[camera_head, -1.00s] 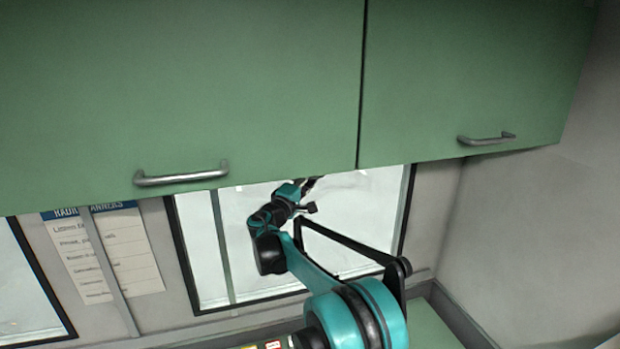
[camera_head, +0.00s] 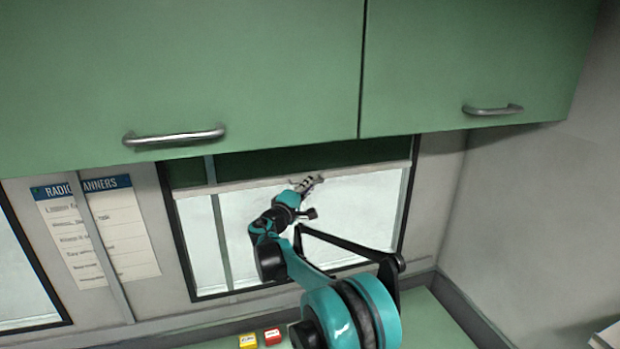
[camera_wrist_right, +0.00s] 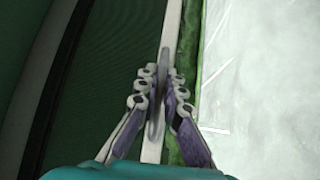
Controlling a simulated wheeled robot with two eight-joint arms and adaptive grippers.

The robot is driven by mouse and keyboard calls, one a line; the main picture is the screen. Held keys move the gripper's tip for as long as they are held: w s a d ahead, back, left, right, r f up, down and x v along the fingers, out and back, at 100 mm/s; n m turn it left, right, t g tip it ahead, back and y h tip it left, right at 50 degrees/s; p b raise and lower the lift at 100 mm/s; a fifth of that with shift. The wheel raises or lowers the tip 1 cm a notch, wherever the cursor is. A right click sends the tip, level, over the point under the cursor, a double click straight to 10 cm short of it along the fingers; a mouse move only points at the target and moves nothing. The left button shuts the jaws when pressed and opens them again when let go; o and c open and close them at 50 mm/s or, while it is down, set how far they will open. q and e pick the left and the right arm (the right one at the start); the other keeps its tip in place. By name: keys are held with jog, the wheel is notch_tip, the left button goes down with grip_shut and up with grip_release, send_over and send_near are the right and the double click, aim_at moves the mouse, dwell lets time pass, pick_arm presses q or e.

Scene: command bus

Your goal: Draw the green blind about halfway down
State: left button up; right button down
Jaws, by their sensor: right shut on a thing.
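The dark green blind (camera_head: 270,161) covers the top part of the window below the green cupboards, and its upper end is hidden by them. Its pale bottom bar (camera_head: 240,184) runs across the window and tilts slightly in the picture. My right gripper (camera_head: 310,181) is at this bar, right of its middle. In the right wrist view my right gripper (camera_wrist_right: 162,95) is shut on a thin grey pull tab (camera_wrist_right: 162,70) at the bar. The dark blind fabric (camera_wrist_right: 115,60) lies to the left there and the bright pane to the right. My left gripper is out of view.
Green cupboards (camera_head: 240,70) with metal handles overhang the window. A printed notice (camera_head: 105,235) hangs on the wall at left. A yellow block (camera_head: 248,341) and a red block (camera_head: 272,336) sit low on the counter. The lower window pane (camera_head: 350,220) is clear except for my arm.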

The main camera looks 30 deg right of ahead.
notch_tip(320, 180, down, 18)
jog(key=b, duration=1)
jog(key=shift+f, duration=0.25)
jog(key=c, duration=1.6)
grip_release()
jog(key=shift+c, duration=0.2)
jog(key=v, duration=1.2)
